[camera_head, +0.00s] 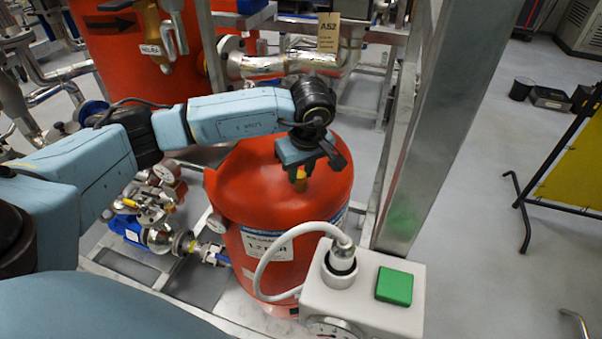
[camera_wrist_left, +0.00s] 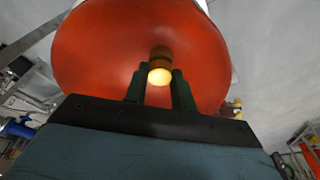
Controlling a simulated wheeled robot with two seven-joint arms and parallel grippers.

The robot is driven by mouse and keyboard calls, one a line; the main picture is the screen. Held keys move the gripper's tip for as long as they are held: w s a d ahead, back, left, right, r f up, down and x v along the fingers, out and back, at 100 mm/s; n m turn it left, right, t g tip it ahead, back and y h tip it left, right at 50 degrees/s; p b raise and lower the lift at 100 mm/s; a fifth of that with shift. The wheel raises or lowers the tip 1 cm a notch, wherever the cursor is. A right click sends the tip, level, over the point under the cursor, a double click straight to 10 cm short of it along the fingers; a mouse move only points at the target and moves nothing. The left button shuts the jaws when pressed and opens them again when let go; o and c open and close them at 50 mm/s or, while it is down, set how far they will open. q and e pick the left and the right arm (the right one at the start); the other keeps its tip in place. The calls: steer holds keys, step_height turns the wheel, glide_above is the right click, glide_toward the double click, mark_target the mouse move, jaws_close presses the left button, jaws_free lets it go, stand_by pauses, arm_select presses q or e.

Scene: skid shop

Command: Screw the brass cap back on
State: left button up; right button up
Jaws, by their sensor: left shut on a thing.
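The brass cap (camera_head: 300,181) is at the tips of my left gripper (camera_head: 301,172), on or just above the domed top of the red tank (camera_head: 243,178). In the left wrist view the cap (camera_wrist_left: 160,66) sits between the two dark fingers of the left gripper (camera_wrist_left: 160,80), against the red dome (camera_wrist_left: 95,50). The left gripper is shut on it. I cannot tell whether the cap touches the thread, since the fingers and the cap hide what is under it. My right gripper is not in view.
A white box with a green button (camera_head: 394,286) and a cabled plug (camera_head: 340,262) stands in front of the tank. A metal post (camera_head: 430,130) rises to the right of it. Pipes and a blue valve (camera_head: 130,228) lie left.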

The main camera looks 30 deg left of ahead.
arm_select(q)
steer(key=m+t+b, duration=0.1)
steer(key=m+b, duration=0.2)
steer(key=m, duration=0.2)
steer(key=shift+m+h, duration=0.3)
steer(key=shift+h, duration=0.1)
steer(key=m, duration=0.1)
steer(key=m+b, duration=0.1)
steer(key=m, duration=0.1)
steer(key=shift+w+r+h, duration=0.1)
steer(key=shift+r+h, duration=0.1)
steer(key=shift+h, duration=0.1)
steer(key=shift+c, duration=0.3)
steer(key=shift+d, duration=0.1)
steer(key=o, duration=0.5)
steer(key=shift+o, duration=0.4)
steer(key=shift+w+d, duration=0.1)
steer(key=shift+f, duration=0.1)
